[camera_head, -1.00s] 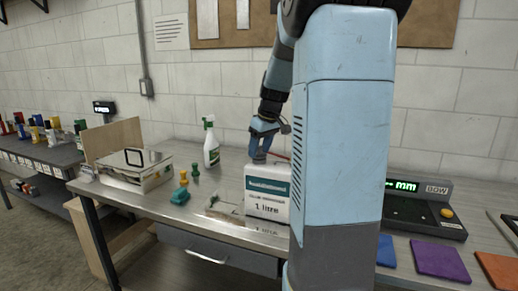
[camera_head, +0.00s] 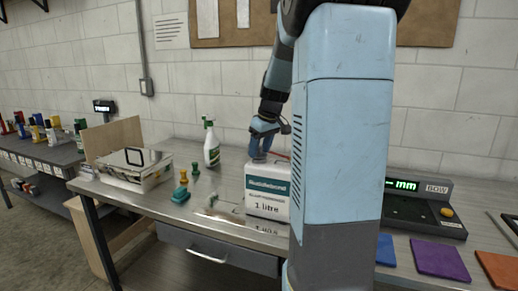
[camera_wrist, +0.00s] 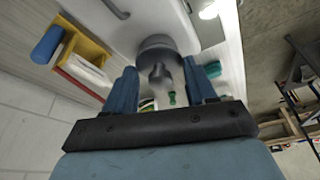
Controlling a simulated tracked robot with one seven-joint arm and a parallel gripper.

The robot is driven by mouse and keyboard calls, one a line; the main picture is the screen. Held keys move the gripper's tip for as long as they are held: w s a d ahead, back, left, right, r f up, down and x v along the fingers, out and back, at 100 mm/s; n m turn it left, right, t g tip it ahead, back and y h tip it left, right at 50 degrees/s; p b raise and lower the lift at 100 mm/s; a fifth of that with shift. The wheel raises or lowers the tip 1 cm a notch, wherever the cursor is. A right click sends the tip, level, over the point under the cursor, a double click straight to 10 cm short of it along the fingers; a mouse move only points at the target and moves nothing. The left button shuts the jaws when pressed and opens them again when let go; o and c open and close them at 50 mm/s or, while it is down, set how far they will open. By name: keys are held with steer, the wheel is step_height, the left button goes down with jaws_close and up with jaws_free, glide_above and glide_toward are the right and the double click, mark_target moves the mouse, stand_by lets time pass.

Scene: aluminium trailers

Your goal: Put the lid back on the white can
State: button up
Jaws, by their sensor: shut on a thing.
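My gripper (camera_head: 260,156) points down at the top of the can. In the wrist view, my gripper (camera_wrist: 160,84) has its blue fingers on either side of a dark grey round lid (camera_wrist: 158,45) with a stub, and is shut on it. The lid is close over the white top of the can (camera_wrist: 115,25). Whether it is seated or slightly above the can, I cannot tell. The lid is hidden by the fingers in the head view.
A white spray bottle (camera_head: 211,145) stands behind and left of the can. A digital display unit (camera_head: 425,207) and coloured mats (camera_head: 440,258) lie right of my arm.

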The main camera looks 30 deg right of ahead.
steer(key=o, duration=1.4)
steer(key=shift+r, duration=3.5)
steer(key=shift+c, duration=0.6)
jaws_close()
steer(key=shift+f, duration=2.05)
